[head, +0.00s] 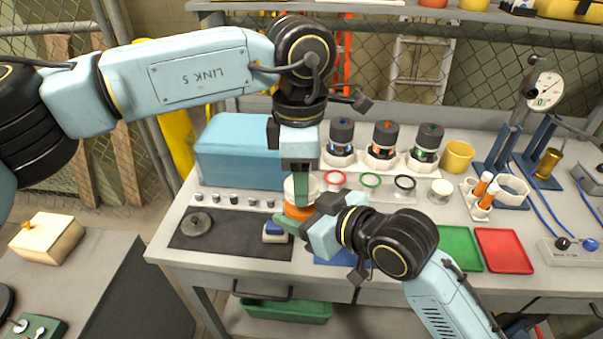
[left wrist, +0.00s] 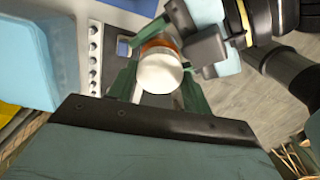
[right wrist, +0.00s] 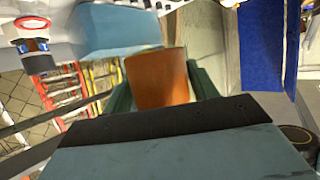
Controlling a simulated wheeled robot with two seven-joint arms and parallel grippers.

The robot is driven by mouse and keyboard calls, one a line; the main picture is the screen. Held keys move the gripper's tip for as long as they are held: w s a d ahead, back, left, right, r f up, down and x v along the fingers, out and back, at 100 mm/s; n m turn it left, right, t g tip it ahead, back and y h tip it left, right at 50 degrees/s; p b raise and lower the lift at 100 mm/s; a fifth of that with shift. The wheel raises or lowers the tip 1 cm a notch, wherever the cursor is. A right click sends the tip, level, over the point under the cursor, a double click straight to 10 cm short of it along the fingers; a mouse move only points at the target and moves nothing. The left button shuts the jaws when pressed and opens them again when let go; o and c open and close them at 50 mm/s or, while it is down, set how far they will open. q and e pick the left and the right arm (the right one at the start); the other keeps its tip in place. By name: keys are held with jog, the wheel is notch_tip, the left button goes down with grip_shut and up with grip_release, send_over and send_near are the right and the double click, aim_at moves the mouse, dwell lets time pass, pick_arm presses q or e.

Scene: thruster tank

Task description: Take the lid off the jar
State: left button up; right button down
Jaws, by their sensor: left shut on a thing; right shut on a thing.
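The jar has an orange body (head: 298,212) and a round white lid (head: 289,188), near the front middle of the bench. My left gripper (head: 301,190) comes from above and is shut on the lid; the left wrist view shows the white lid (left wrist: 158,73) between its green fingers. My right gripper (head: 293,222) comes from the right, low, and is shut on the orange body, which fills the space between its fingers in the right wrist view (right wrist: 157,78). The lid is directly over the body; I cannot tell whether they touch.
A blue box (head: 238,150) stands behind left. A dark mat (head: 225,238) with a round metal part (head: 196,224) lies at left. Coloured rings, a white rack (head: 340,158) of thrusters and a yellow cup (head: 457,156) stand behind. Green (head: 459,248) and red (head: 503,251) trays lie right.

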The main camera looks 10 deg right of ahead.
pick_arm(q)
jog(key=shift+n, duration=1.1)
jog(key=o, duration=1.1)
jog(key=shift+r, duration=0.1)
